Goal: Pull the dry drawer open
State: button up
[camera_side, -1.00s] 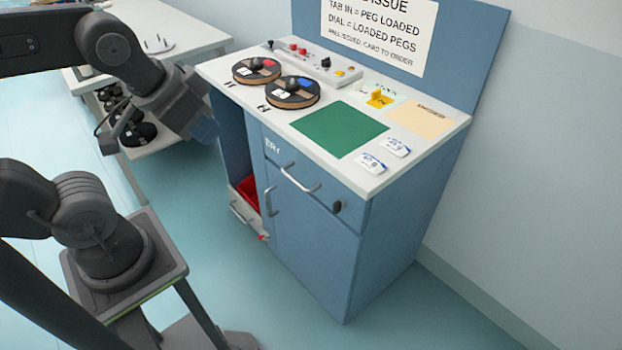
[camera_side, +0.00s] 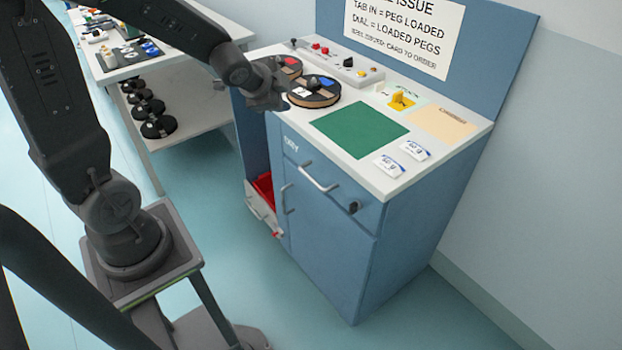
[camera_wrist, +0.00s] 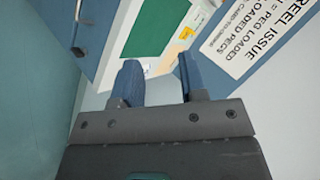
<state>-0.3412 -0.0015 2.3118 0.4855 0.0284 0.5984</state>
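The dry drawer (camera_side: 335,192) is a blue front below the white top of the cabinet, marked "DRY" at its upper left. It looks shut, flush with the cabinet, with a pale bar handle (camera_side: 318,178) and a dark knob (camera_side: 354,207) at its right. My gripper (camera_side: 272,99) is at the cabinet's left front edge, beside the reels, above and left of the drawer handle; its fingertips are hard to make out there. In the wrist view my gripper (camera_wrist: 160,82) has its two blue fingers apart with nothing between them.
Two reels, the nearer one (camera_side: 313,92) beside my gripper, a green mat (camera_side: 358,128) and small white tags (camera_side: 416,150) are on the cabinet top. A red bin (camera_side: 263,190) sits low in the open bay. A white side table (camera_side: 165,77) stands at the left.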

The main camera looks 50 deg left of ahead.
jog(key=w+a+f+m+t, duration=0.1)
jog(key=w+a+f+m, duration=0.25)
jog(key=f, duration=0.25)
jog(key=m+t+h, duration=0.5)
jog(key=m+h, duration=0.4)
jog(key=m, duration=0.1)
send_near(310, 177)
jog(key=x, duration=1)
jog(key=shift+f, duration=0.35)
grip_shut()
